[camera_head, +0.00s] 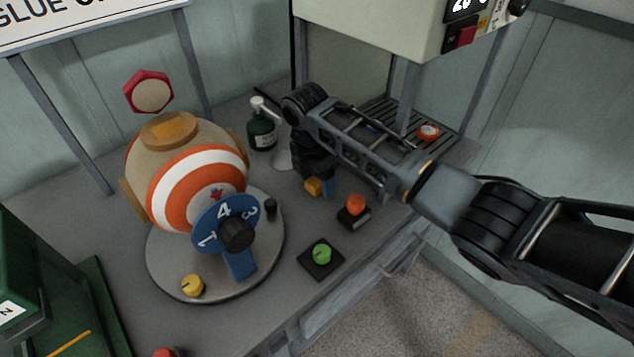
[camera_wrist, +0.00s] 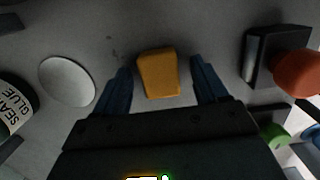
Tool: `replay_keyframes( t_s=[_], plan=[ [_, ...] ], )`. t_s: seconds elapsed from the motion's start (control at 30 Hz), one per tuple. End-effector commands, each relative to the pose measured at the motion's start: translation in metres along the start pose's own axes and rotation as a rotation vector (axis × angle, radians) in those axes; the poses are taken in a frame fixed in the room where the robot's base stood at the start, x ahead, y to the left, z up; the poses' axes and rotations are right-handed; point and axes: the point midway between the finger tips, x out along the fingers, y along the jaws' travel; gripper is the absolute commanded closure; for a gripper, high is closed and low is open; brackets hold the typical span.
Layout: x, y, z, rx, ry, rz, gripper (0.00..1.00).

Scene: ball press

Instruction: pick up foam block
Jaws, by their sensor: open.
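A small orange-yellow foam block (camera_wrist: 159,73) lies on the grey table in the wrist view, between and slightly beyond the two blue fingertips of my gripper (camera_wrist: 160,78). A gap shows on each side of the block, and the fingers do not appear to touch it. In the head view the block (camera_head: 313,186) shows just below my gripper (camera_head: 322,188), partly hidden by it. The gripper points down at the table and is open.
A red-orange button on a dark base (camera_head: 354,211) stands close to the right of the block. A green button (camera_head: 321,254) is nearer the table's front edge. A seam glue bottle (camera_head: 262,126) and a white disc (camera_wrist: 67,81) are to the left. A striped ball (camera_head: 197,187) sits on a round plate.

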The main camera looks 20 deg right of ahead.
Motion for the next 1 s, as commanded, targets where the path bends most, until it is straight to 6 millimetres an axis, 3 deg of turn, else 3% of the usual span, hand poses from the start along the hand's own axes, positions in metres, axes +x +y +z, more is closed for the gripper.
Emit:
replay_keyframes(
  t_s=[0.23,0.83,1.0],
  plan=[
    [0.0009,0.0000,-0.0001,0.000,0.000,0.000,0.30],
    [0.0004,0.0001,0.0000,0.000,0.000,0.000,0.87],
    [-0.0002,0.0002,0.0001,0.000,0.000,0.001,0.88]
  ],
)
